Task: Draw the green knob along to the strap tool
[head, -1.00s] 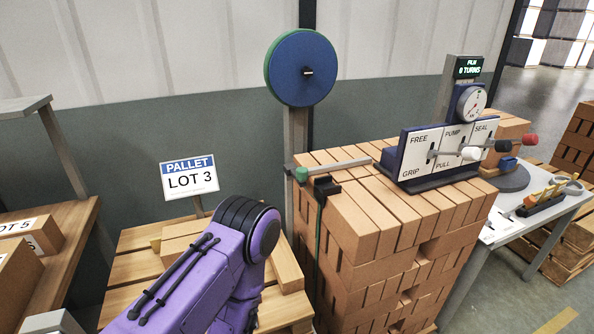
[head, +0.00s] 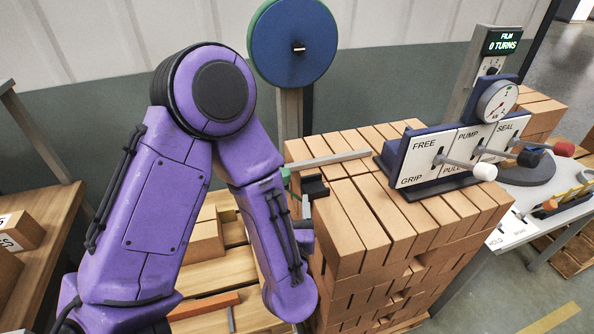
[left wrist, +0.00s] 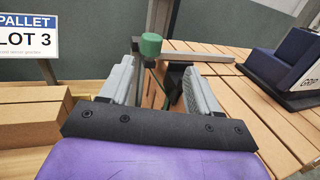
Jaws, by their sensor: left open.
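The green knob (left wrist: 150,44) stands upright in the left wrist view, just beyond and between my open fingers. In the head view only a sliver of it shows beside my arm. My left gripper (left wrist: 158,70) is open and empty, its grey fingers either side of the line to the knob; I see no contact. The strap tool (head: 425,160) is a dark blue block with a white panel marked FREE, GRIP, PUMP, PULL and SEAL, on top of the brick stack. Its blue end shows at right in the left wrist view (left wrist: 280,68). My right gripper is out of view.
A grey bar (head: 335,158) runs from near the knob towards the tool over the bricks (head: 375,215). A black bracket (head: 315,186) sits at the stack's left edge. A blue reel (head: 292,45) stands behind. Levers with white, dark and red knobs project from the tool.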

